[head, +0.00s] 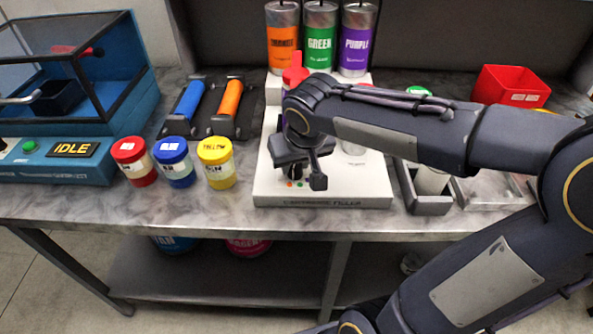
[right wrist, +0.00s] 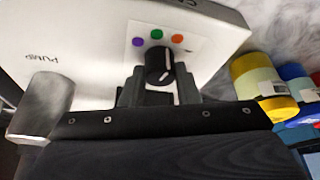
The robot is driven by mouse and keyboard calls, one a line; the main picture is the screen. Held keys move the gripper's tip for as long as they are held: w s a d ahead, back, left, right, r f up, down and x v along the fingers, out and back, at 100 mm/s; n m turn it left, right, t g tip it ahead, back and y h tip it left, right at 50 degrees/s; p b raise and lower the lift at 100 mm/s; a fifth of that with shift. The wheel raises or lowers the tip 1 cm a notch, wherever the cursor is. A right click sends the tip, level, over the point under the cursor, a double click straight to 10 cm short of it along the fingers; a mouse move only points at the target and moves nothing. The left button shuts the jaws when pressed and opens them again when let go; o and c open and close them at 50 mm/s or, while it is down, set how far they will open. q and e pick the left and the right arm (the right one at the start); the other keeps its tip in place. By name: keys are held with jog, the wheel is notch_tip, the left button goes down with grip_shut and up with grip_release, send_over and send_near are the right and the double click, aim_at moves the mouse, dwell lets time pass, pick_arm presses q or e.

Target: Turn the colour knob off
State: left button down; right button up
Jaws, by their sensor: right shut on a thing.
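The colour knob (right wrist: 157,66) is black with a white pointer line and sits on the white panel of the cartridge filler (head: 340,190). Purple, green and orange dots arc around it in the right wrist view. The pointer line lies toward the knob's right side; I cannot tell exactly which mark it meets. My right gripper (right wrist: 159,88) is shut on the knob, one finger on each side. In the head view the right gripper (head: 297,172) is over the front left of the filler and largely hides the knob. My left gripper is not in view.
Orange, green and purple canisters (head: 320,40) stand behind the filler. Red, blue and yellow jars (head: 215,163) stand to its left. A grey tray (head: 428,203) and a red bin (head: 512,86) are to the right. A grey pump part (right wrist: 42,105) is near the gripper.

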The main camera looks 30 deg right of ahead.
jog(key=m+h+b, duration=0.1)
jog(key=m, duration=0.1)
jog(key=m+b, duration=0.2)
jog(key=shift+w+a+f+m+g+h, duration=0.1)
jog(key=shift+a+m+g+h, duration=0.05)
jog(key=shift+m+g+h, duration=0.2)
jog(key=m, duration=0.2)
jog(key=m+g+h+b, duration=0.1)
jog(key=m, duration=0.1)
jog(key=shift+m+g, duration=0.25)
jog(key=o, duration=1)
jog(key=shift+h, duration=0.25)
jog(key=shift+c, duration=0.2)
jog(key=p+v, duration=0.1)
jog(key=v, duration=0.7)
